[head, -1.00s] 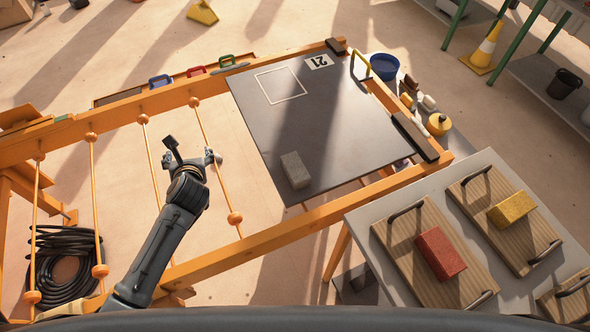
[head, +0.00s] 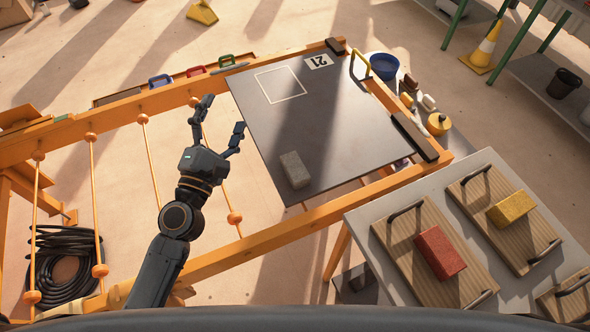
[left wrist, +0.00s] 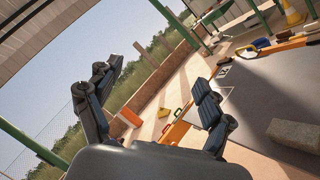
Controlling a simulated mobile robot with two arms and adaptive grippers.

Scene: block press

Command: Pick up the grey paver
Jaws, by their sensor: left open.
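The grey paver (head: 295,170) lies near the front left edge of a dark plate (head: 340,120), beside the plate's shadow band. It also shows at the right edge of the left wrist view (left wrist: 296,135). My left gripper (head: 222,118) is open and empty, left of the plate and the paver, with its fingers spread toward the back. Its two fingers also show in the left wrist view (left wrist: 160,95), with nothing between them. A white square outline (head: 280,85) is marked at the back left of the plate. My right gripper is out of view.
An orange frame (head: 265,238) with beaded rods surrounds the plate. A grey table (head: 360,220) at the right holds a red block (head: 441,252) and a yellow block (head: 512,209) on wooden boards with handles. A yellow handle (head: 360,63) stands at the plate's back right corner.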

